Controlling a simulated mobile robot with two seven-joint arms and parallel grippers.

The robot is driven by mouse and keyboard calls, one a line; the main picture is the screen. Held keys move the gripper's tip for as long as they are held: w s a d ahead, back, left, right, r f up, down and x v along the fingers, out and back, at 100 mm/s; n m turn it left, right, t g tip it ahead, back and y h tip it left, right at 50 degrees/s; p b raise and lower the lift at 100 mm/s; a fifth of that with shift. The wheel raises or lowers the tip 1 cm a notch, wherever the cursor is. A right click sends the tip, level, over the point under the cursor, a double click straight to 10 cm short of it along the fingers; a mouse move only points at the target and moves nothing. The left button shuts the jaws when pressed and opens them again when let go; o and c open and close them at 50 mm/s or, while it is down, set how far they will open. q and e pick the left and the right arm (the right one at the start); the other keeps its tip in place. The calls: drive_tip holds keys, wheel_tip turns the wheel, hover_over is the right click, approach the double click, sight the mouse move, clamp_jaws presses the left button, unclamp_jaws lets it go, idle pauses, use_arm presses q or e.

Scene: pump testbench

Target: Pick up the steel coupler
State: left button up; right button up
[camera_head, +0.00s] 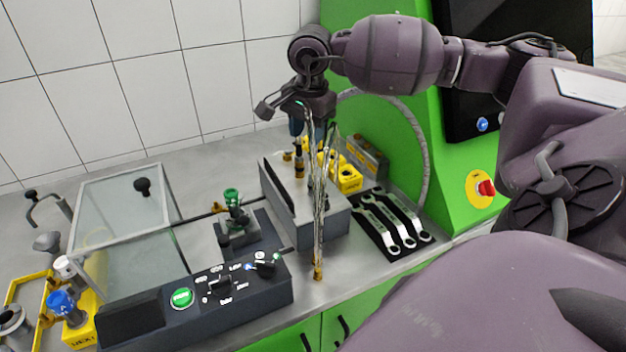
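My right gripper (314,130) points down above a grey block-shaped rack (318,228) on the bench. Shiny braided hoses (319,215) run down in front of its fingers and partly hide them, so I cannot tell whether it is open or shut. One hose reaches down to a brass end (318,271) near the bench's front edge. A small dark and brass fitting (299,161) stands upright below the gripper, at the rack. I cannot tell for sure which piece is the steel coupler. My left gripper is out of view.
Yellow fittings (348,178) stand behind the rack. Several wrenches (388,222) lie on a dark mat to its right. A control box with a green button (182,298) and a clear cover (125,215) are at left. A green cabinet (385,60) rises behind.

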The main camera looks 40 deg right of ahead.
sight(313, 172)
drive_tip(key=m, duration=0.2)
drive_tip(key=s+m+g, duration=0.1)
drive_tip(key=m, duration=0.1)
drive_tip(key=shift+d+f, duration=0.1)
drive_tip(key=shift+f, duration=0.15)
drive_tip(key=m, duration=0.4)
drive_tip(key=shift+s+f+m, duration=0.1)
drive_tip(key=shift+s+m, duration=0.2)
drive_tip(key=shift+m, duration=0.1)
wheel_tip(313, 172, down, 5)
drive_tip(key=shift+f, duration=0.65)
drive_tip(key=f, duration=0.2)
drive_tip(key=f+p, duration=0.1)
drive_tip(key=f, duration=0.1)
drive_tip(key=shift+w+d+f, duration=0.1)
drive_tip(key=shift+d+f, duration=0.1)
clamp_jaws()
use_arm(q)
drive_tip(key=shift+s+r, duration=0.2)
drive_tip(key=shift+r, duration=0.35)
use_arm(e)
drive_tip(key=shift+r, duration=0.15)
